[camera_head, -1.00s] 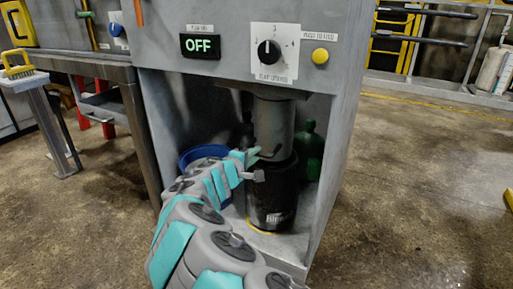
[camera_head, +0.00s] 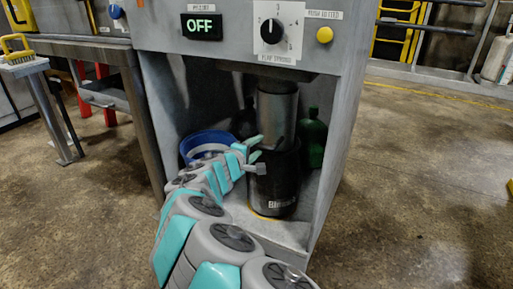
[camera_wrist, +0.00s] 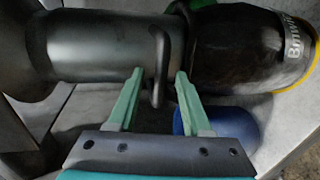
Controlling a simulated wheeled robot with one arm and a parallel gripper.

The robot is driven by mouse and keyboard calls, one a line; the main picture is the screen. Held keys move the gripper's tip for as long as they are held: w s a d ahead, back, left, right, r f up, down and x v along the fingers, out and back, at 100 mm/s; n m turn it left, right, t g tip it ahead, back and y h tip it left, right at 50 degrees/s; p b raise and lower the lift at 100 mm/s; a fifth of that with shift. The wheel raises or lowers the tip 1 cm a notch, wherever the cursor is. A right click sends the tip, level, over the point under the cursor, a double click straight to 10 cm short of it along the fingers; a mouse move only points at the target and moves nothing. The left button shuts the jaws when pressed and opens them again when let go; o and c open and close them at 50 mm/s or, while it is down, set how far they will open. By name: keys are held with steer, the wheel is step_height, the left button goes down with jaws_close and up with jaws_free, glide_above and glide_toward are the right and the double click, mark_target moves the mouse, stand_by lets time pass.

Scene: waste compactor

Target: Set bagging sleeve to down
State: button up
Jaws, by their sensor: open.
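The bagging sleeve (camera_head: 277,115) is a grey metal cylinder hanging under the top of the compactor bay, above a black container (camera_head: 272,185). In the wrist view the sleeve (camera_wrist: 95,48) lies sideways, with a thin curved handle (camera_wrist: 160,50) near its lower end. The black container (camera_wrist: 245,50) is just beyond that end. My gripper (camera_head: 259,153) is at the sleeve's lower left side. In the wrist view its teal fingers (camera_wrist: 160,80) are open, one on each side of the handle. Contact with the handle cannot be told.
A blue bin (camera_head: 205,140) stands at the left inside the bay, and a green bottle (camera_head: 312,140) at the right. The bay walls enclose my gripper. The panel above has an OFF display (camera_head: 202,27), a dial (camera_head: 271,31) and a yellow button (camera_head: 325,35). Open floor lies right.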

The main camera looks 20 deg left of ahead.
steer(key=p+v, duration=0.1)
steer(key=v, duration=0.7)
steer(key=shift+w, duration=0.1)
stand_by(0.4)
